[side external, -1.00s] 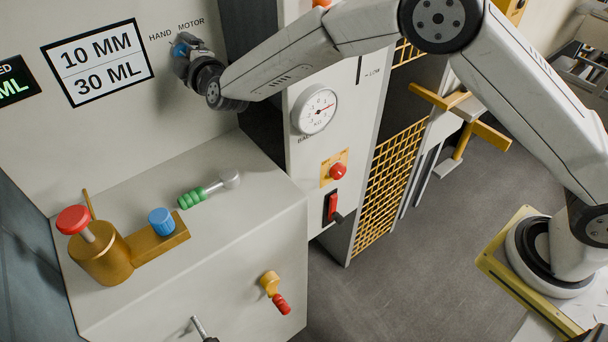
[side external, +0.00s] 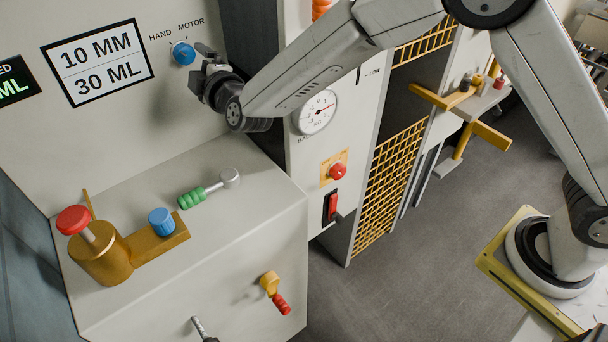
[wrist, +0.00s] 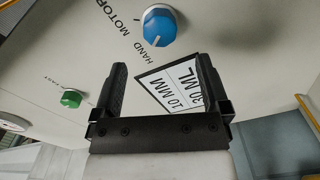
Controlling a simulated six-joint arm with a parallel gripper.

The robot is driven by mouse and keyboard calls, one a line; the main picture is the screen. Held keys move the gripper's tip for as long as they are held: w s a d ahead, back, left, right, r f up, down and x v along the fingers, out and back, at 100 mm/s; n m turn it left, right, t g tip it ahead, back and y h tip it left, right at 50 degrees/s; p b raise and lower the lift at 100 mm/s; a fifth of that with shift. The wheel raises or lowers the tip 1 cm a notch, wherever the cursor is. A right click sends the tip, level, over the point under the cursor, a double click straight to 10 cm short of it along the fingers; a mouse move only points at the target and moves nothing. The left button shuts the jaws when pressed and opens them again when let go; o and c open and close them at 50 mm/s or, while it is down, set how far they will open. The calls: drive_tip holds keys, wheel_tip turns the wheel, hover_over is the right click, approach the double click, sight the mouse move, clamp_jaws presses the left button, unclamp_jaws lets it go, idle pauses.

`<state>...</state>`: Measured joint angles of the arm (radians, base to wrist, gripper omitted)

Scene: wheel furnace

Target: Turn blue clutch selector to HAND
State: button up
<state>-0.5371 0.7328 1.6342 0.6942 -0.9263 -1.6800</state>
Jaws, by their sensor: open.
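The blue clutch selector (side external: 183,53) is a round knob on the pale panel, below the HAND and MOTOR labels. In the wrist view the blue selector (wrist: 159,25) is at the top, beyond the fingertips. Its pale pointer mark appears to face the HAND label. My gripper (side external: 200,68) is to the right of and slightly below the knob, apart from it. In the wrist view my gripper (wrist: 160,66) has its two black fingers wide apart with nothing between them.
A white sign (side external: 98,62) is left of the knob. A dial gauge (side external: 316,112) is close to my wrist.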

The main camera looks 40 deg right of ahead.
drive_tip(key=shift+s, duration=0.5)
drive_tip(key=s+d+f+n+g+y, duration=0.35)
drive_tip(key=s+f+g, duration=0.45)
drive_tip(key=s, duration=0.4)
drive_tip(key=s+d+f+m+g+h, duration=0.1)
drive_tip(key=s+d+f+m+g, duration=0.1)
drive_tip(key=s+d+m, duration=0.6)
drive_tip(key=s+d+f+m+g+h, duration=0.1)
drive_tip(key=s+d+m+g+h, duration=0.1)
drive_tip(key=s+d+m+g, duration=0.3)
drive_tip(key=s+d+m, duration=0.4)
drive_tip(key=s+d, duration=0.2)
drive_tip(key=d, duration=0.2)
drive_tip(key=shift+d+f, duration=0.4)
